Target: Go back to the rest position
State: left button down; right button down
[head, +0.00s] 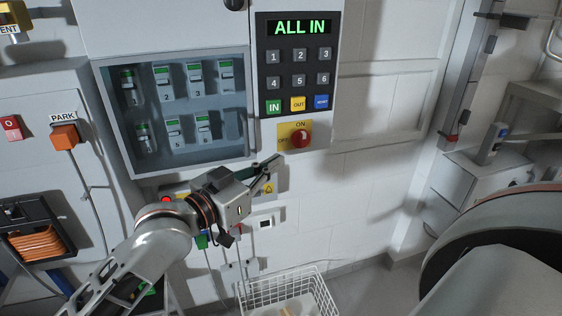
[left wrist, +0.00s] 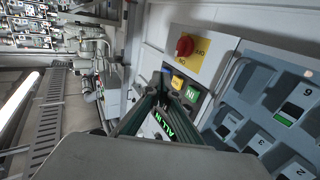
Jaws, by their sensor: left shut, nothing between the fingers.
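My left gripper (head: 270,165) is in front of the wall panel in the head view, with its fingers pointing up and right. Its fingers are together and hold nothing. They also show in the left wrist view (left wrist: 162,84), in front of the keypad. In the head view the fingertips appear just below and left of the red knob (head: 300,137) on its yellow plate; whether they touch anything cannot be told. The keypad panel (head: 296,93) above has a display (head: 299,28) reading "ALL IN" in green. My right gripper is not in view.
A windowed cabinet (head: 242,65) with several numbered units is left of the keypad. An orange PARK plug (head: 65,136) and a coiled orange cable (head: 38,243) are farther left. A white wire basket (head: 282,287) stands below the gripper. White wall lies right of the knob.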

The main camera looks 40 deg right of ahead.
pick_arm(q)
jog(key=w+a+f+n+t+y, duration=0.2)
jog(key=a+f+n+t+y, duration=0.25)
jog(key=a+f, duration=0.75)
jog(key=w+a+f+n+t+y, duration=0.25)
jog(key=a+f+n, duration=0.25)
jog(key=a+f, duration=0.8)
jog(key=s+a+f+y, duration=0.2)
jog(key=s+a+f, duration=0.4)
jog(key=a, duration=0.3)
jog(key=s+a+f+n+y, duration=0.1)
jog(key=s+a+f+y, duration=0.2)
jog(key=s+a+f, duration=0.3)
jog(key=s+a+f+g+y, duration=0.1)
jog(key=s+a+f+y, duration=0.2)
jog(key=s+a+f, duration=0.4)
jog(key=a+f, duration=0.3)
jog(key=a, duration=0.3)
jog(key=shift+a+f+n, duration=0.15)
jog(key=shift+f+n, duration=0.05)
jog(key=shift+n, duration=0.15)
